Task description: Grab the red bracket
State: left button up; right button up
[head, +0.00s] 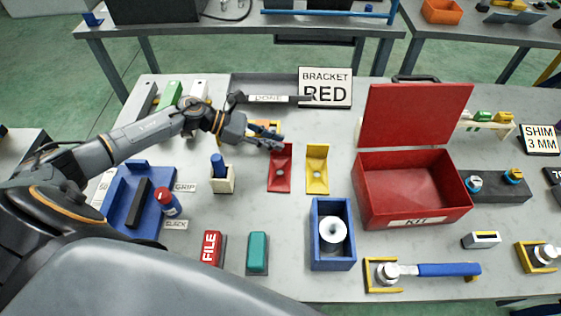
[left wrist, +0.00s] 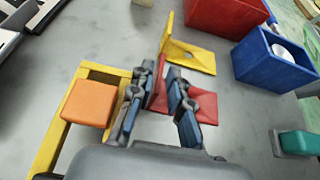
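The red bracket (head: 281,170) stands on the grey table near the middle in the head view, left of a similar yellow bracket (head: 317,170). In the left wrist view the red bracket (left wrist: 203,106) has a flat base and an upright plate, partly hidden by my fingers. My left gripper (head: 277,143) is at the far end of the red bracket. In the left wrist view my left gripper (left wrist: 158,92) is open, its fingers apart with the bracket's upright plate showing between them. I cannot tell whether they touch it. My right gripper is not in view.
An orange block (left wrist: 88,103) in a yellow frame lies close beside the left gripper. A sign reading BRACKET RED (head: 325,87) stands at the back. A blue box (head: 332,259) and an open red KIT box (head: 415,190) stand to the right.

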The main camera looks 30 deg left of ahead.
pick_arm(q)
jog(key=shift+c, duration=0.4)
grip_shut()
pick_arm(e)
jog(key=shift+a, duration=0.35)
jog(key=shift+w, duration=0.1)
pick_arm(q)
jog(key=shift+r, duration=0.15)
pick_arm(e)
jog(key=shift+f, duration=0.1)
